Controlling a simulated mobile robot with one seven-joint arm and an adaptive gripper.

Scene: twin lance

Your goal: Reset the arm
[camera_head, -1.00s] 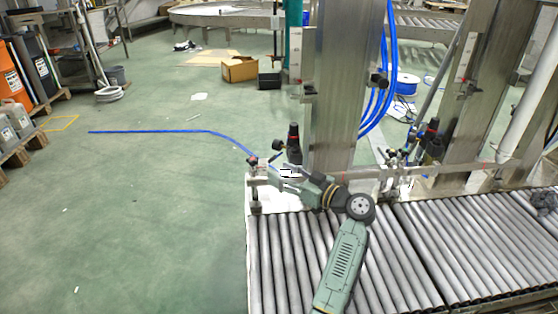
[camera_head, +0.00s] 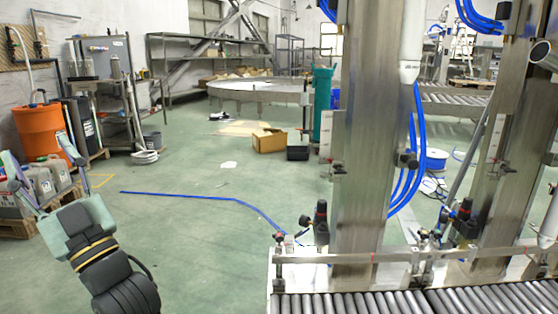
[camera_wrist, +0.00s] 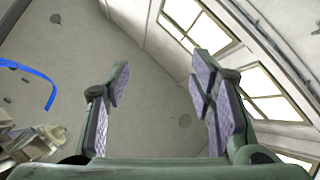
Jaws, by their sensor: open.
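My gripper (camera_head: 38,160) is at the left of the head view, raised and pointing up, with its two fingers spread wide. Its green body and black wrist show below the fingers. In the wrist view my gripper (camera_wrist: 162,95) shows two purple-grey finger pads well apart with nothing between them.
The roller conveyor (camera_head: 400,303) and steel columns (camera_head: 368,130) stand at the right. An orange drum (camera_head: 42,128) and grey canisters (camera_head: 52,172) appear behind my gripper. A cardboard box (camera_head: 269,140) lies on the floor further back. The green floor in the middle is mostly clear.

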